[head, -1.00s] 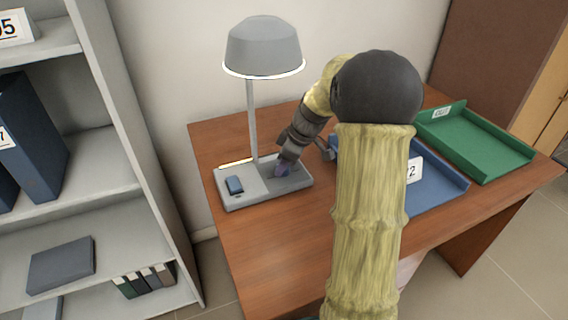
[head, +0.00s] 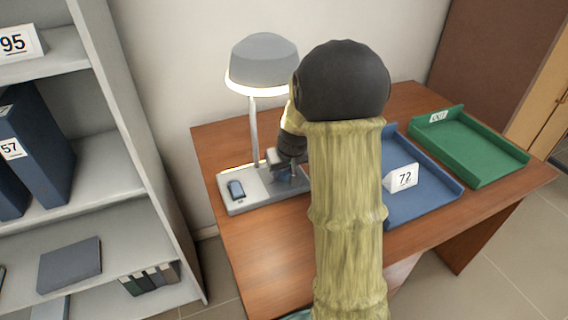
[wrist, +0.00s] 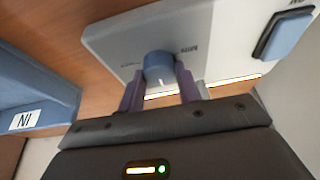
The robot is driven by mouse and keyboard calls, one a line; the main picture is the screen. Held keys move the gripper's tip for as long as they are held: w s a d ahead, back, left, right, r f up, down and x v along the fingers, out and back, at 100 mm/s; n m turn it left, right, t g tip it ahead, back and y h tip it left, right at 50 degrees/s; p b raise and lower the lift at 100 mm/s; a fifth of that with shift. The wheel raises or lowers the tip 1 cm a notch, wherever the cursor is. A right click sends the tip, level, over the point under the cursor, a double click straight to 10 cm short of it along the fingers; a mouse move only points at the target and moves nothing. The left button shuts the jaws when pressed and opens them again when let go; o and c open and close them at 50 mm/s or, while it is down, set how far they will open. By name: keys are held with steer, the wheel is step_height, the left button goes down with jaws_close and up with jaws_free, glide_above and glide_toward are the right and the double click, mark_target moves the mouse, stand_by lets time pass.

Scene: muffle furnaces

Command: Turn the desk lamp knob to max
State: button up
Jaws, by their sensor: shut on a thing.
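The grey desk lamp (head: 263,62) stands on the desk, its shade glowing at the lower rim. Its flat grey base (head: 252,202) carries a blue switch (head: 236,189), also in the wrist view (wrist: 285,36). The round blue knob (wrist: 158,67) on the base shows a white pointer mark facing the gripper's side in the wrist view. A MIN label is right of the knob; the label on its left is too blurred to read. My gripper (wrist: 160,90) is shut on the knob, one purple finger on each side. In the head view my gripper (head: 289,176) hides the knob.
A blue tray (head: 427,207) with a 72 sign (head: 402,178) lies right of my arm, partly hidden by it. A green tray (head: 480,150) lies farther right. A shelf (head: 130,150) with binders stands left. The desk's front left is bare.

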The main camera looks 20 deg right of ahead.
steer(key=shift+m+p, duration=0.3)
steer(key=shift+m, duration=0.2)
steer(key=o, duration=1)
steer(key=p+v, duration=0.1)
steer(key=v, duration=0.4)
steer(key=shift+s+a+r, duration=0.1)
steer(key=shift+s+r, duration=0.05)
steer(key=shift+s, duration=0.1)
steer(key=s+a, duration=0.1)
steer(key=s, duration=1)
steer(key=shift+s+a+b, duration=0.2)
steer(key=shift+b, duration=0.2)
